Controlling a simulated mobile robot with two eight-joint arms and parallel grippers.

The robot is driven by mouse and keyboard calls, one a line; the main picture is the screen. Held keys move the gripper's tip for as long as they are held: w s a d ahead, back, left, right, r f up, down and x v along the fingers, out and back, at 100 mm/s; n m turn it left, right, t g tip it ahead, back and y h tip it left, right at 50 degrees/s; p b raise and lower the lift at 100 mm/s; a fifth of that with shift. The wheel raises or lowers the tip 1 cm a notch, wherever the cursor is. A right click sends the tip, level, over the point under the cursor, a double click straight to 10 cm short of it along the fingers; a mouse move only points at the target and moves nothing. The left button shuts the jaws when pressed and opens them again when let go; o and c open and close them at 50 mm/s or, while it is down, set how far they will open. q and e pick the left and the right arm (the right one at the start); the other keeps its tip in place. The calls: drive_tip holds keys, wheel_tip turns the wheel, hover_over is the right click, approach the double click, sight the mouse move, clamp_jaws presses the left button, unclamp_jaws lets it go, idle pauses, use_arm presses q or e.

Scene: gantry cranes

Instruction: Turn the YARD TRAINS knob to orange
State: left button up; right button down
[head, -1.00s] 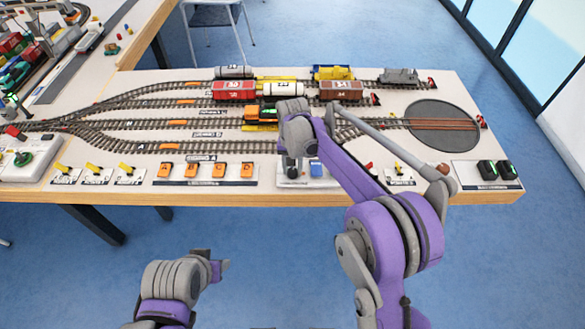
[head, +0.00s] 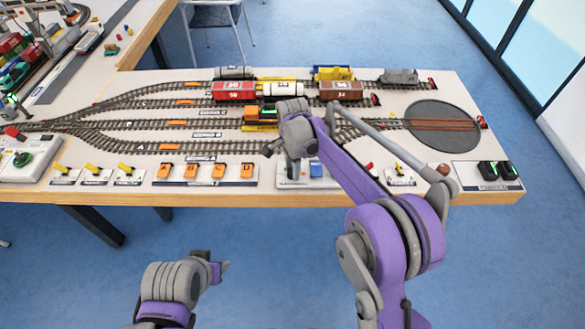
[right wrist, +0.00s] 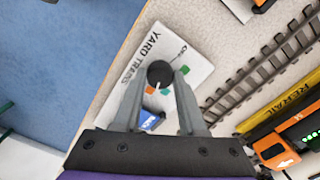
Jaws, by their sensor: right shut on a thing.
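The YARD TRAINS panel is a white plate (right wrist: 185,50) in the right wrist view, and it also shows at the table's front edge in the head view (head: 303,184). Its round black knob (right wrist: 160,73) has a white pointer directed toward the lower edge of the picture, near an orange mark (right wrist: 149,89) and a green mark (right wrist: 165,91). My right gripper (right wrist: 161,76) is shut on the knob, one finger on each side. In the head view my right gripper (head: 284,158) hides the knob. My left gripper (head: 219,270) is low in front of the table, its jaws unclear.
Orange switches (head: 192,171) stand left of the panel. Tracks with wagons (head: 234,91) lie behind, and a turntable (head: 445,124) is at the right.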

drive_tip(key=shift+m, duration=0.8)
drive_tip(key=shift+c, duration=2.3)
unclamp_jaws()
drive_tip(key=shift+r, duration=0.15)
wheel_tip(320, 180, up, 11)
drive_tip(key=shift+f+p, duration=0.2)
drive_tip(key=shift+p, duration=0.2)
